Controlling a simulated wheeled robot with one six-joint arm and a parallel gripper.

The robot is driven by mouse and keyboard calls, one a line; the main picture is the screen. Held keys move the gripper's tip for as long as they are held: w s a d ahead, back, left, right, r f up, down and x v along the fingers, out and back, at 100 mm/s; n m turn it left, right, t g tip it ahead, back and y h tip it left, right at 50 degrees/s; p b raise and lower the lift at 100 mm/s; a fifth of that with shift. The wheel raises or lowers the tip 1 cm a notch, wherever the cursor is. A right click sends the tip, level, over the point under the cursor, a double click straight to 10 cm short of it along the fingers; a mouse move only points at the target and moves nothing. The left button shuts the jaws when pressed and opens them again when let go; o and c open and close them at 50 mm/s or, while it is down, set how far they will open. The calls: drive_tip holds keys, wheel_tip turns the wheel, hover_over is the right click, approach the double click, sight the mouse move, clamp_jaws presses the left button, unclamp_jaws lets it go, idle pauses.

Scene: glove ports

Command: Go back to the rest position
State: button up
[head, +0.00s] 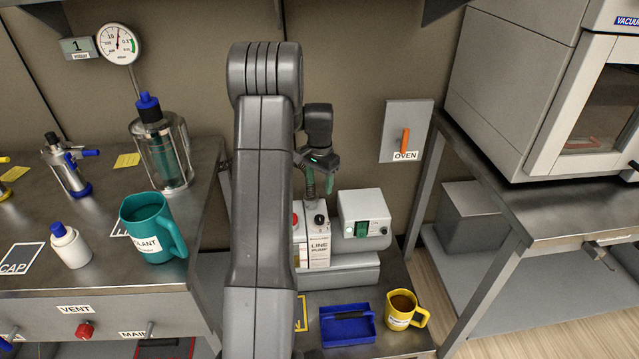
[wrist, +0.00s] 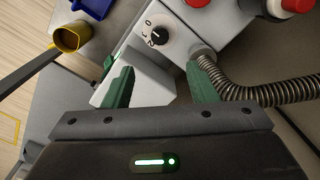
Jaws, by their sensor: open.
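My gripper (head: 320,182) hangs above the back of the line pump (head: 318,250), with its green fingers pointing down. In the wrist view my gripper (wrist: 160,88) shows two green fingers spread apart, with nothing held between them. Beyond the fingers is the pump's pale housing with a black rotary knob (wrist: 155,34) marked with numbers. A ribbed metal hose (wrist: 262,97) runs from the pump past the right finger. My arm hides part of the pump's left side in the head view.
A blue tray (head: 347,326) and a yellow mug (head: 403,310) stand in front of the pump. A teal jug (head: 152,228) and a glass trap (head: 163,150) stand on the left bench. The oven switch (head: 405,140) is on the wall. A large oven (head: 560,90) stands right.

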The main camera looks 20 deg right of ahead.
sight(320, 218)
wheel_tip(320, 218, down, 14)
drive_tip(key=shift+r+b, duration=0.1)
drive_tip(key=shift+b, duration=0.85)
drive_tip(key=shift+r, duration=0.1)
drive_tip(key=shift+f, duration=0.45)
drive_tip(key=shift+r+n, duration=0.3)
drive_tip(key=shift+n, duration=0.1)
drive_tip(key=shift+r+n, duration=0.1)
drive_tip(key=shift+n, duration=0.3)
drive_tip(key=n+p, duration=0.1)
drive_tip(key=n, duration=0.6)
drive_tip(key=shift+p, duration=0.4)
drive_tip(key=n+p, duration=0.2)
drive_tip(key=n, duration=0.3)
drive_tip(key=shift+n+p, duration=0.95)
drive_tip(key=shift+n, duration=1.15)
